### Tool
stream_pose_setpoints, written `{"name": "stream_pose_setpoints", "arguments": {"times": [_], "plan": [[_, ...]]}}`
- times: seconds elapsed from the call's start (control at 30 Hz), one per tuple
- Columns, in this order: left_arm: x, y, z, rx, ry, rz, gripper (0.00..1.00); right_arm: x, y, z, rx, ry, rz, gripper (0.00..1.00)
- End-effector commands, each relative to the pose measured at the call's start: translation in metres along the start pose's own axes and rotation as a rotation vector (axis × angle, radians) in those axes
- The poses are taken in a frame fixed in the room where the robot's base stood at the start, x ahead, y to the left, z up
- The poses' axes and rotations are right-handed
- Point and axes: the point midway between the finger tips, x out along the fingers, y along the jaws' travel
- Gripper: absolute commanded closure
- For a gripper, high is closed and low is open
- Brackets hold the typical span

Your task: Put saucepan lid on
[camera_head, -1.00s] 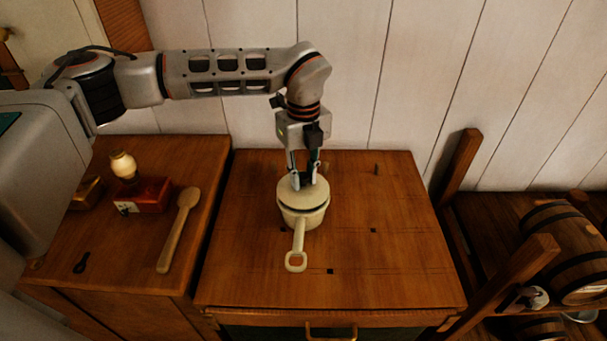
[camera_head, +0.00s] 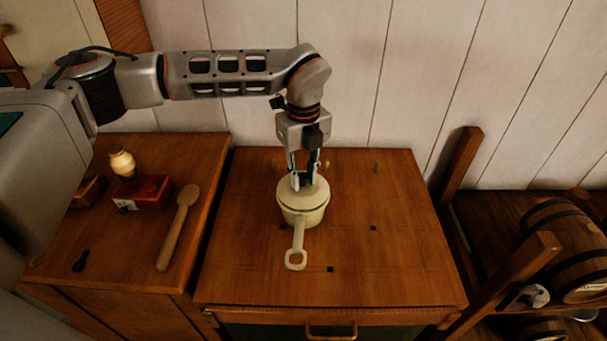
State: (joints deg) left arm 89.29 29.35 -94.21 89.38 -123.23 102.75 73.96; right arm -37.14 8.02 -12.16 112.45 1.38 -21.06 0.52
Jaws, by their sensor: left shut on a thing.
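The cream saucepan (camera_head: 303,217) stands upright on the wooden cabinet top, its handle (camera_head: 297,252) pointing toward the front. The cream saucepan lid (camera_head: 304,196) lies level over the pan's mouth and looks seated on the rim. My left gripper (camera_head: 303,183) points straight down over the lid and is shut at its middle; its fingers hide the lid's knob. My right gripper is not in view.
A wooden spoon (camera_head: 178,228), a red box (camera_head: 143,192) and a small dark object (camera_head: 80,260) lie on the left counter. A white plank wall stands behind. Barrels (camera_head: 569,249) rest in a rack at right. The cabinet top around the pan is clear.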

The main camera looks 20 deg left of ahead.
Motion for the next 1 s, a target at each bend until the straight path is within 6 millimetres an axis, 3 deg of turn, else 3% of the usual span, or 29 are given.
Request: {"name": "stream_pose_setpoints", "arguments": {"times": [0.5, 0.53, 0.6, 1.0], "plan": [[0.01, 0.0002, 0.0001, 0.0, 0.0, 0.0, 1.0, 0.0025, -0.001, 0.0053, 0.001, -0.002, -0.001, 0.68], [0.01, 0.0001, 0.0001, 0.0, 0.0, 0.0, 0.77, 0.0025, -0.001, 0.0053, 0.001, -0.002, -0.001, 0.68], [0.0094, 0.0001, 0.0001, 0.0, 0.0, 0.0, 0.6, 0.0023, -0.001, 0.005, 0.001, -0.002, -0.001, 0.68], [0.0063, 0.0, 0.0002, 0.0, 0.0, 0.0, 0.6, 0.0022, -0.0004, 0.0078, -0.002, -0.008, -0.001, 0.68]]}}
